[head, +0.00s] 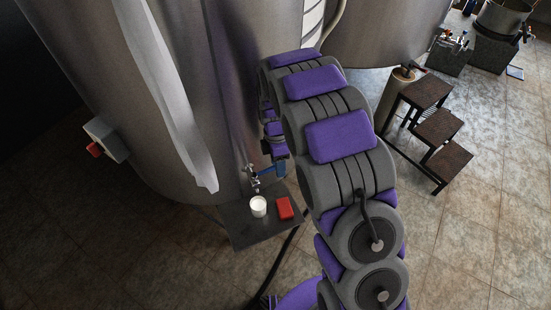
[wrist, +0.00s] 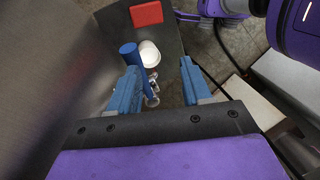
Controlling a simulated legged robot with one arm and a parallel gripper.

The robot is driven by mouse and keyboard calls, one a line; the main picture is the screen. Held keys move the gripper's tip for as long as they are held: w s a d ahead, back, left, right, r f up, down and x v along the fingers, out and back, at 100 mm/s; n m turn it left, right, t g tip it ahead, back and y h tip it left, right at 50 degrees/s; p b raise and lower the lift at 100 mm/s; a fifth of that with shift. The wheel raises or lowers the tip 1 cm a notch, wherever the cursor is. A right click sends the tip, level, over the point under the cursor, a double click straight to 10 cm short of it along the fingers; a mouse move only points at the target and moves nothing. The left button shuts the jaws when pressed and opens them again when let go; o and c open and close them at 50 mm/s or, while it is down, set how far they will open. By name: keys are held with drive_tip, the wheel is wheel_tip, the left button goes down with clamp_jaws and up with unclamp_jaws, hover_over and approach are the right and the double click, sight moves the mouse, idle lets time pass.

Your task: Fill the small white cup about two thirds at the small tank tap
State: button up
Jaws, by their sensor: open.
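The small white cup (head: 258,206) stands upright on a dark grey shelf (head: 243,234) against the tank, just below the small tank tap (head: 253,180). In the wrist view the cup (wrist: 150,53) shows partly behind a blue cylindrical part of the tap (wrist: 129,55); bright metal of the tap shows lower. I cannot see any level inside the cup. My gripper (wrist: 160,78) is open, with its two blue fingers apart and nothing held. It is above the tap and cup, and the tap appears between or beyond the fingers. In the head view my arm largely hides the gripper.
A red block (head: 284,208) lies on the shelf right of the cup. The large steel tank (head: 185,120) rises right behind the shelf. Dark steps (head: 438,127) stand at the right. A dark hose runs on the floor. Tiled floor (head: 475,235) is clear at lower right.

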drive_tip(key=s+d+r+p, duration=0.1)
drive_tip(key=s+d, duration=0.1)
drive_tip(key=s, duration=1.1)
drive_tip(key=shift+d+r, duration=0.15)
drive_tip(key=shift+d, duration=0.15)
drive_tip(key=shift+s, duration=0.1)
